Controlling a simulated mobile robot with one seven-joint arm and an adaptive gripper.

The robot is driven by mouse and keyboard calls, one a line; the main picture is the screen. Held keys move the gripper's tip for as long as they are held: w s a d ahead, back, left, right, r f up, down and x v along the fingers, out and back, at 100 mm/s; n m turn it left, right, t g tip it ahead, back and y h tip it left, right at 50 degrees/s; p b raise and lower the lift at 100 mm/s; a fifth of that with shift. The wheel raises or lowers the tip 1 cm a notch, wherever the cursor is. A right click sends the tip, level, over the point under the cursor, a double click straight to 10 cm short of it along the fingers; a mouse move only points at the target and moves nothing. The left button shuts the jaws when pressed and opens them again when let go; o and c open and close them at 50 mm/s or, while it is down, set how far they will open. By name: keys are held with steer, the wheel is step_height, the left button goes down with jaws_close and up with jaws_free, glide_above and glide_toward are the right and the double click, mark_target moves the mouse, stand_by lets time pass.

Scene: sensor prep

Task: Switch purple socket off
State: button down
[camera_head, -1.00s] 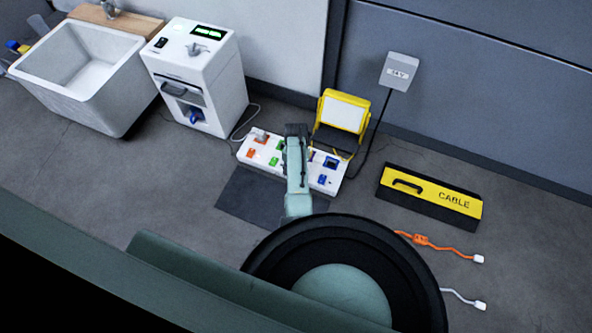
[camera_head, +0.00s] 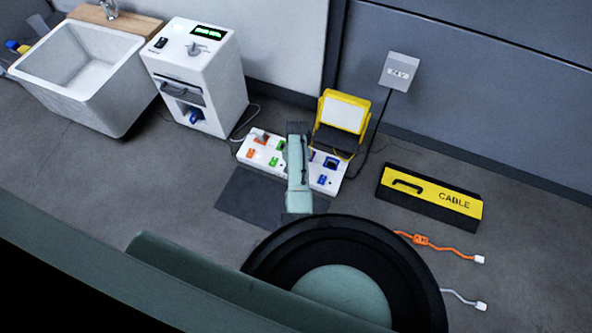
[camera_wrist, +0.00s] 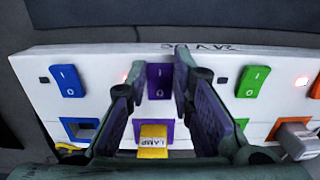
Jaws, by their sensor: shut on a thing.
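In the wrist view, the purple switch (camera_wrist: 160,82) is near the centre of the strip, above the purple socket (camera_wrist: 170,128). A yellow plug marked LAMP (camera_wrist: 153,141) sits in this socket. My gripper (camera_wrist: 160,70) has one finger on each side of the purple switch and is shut on it. The small light (camera_wrist: 126,78) left of this switch glows red, partly behind the left finger. The purple switch is hidden in the head view.
Blue (camera_wrist: 68,81) and green (camera_wrist: 252,82) switches flank the purple one, their small lights dark. Farther right, a small light (camera_wrist: 301,81) glows red. A yellow work lamp (camera_head: 342,112) stands behind the strip. A yellow cable cover (camera_head: 432,194) lies to the right.

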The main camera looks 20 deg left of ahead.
steer(key=g+b, duration=0.1)
steer(key=b, duration=0.1)
steer(key=shift+w+f+g+b, duration=0.15)
steer(key=shift+w+g+b, duration=0.2)
steer(key=shift+w+g, duration=0.05)
steer(key=shift+r+g, duration=0.25)
steer(key=shift+g, duration=0.15)
steer(key=c, duration=1.4)
jaws_free()
steer(key=v, duration=1.2)
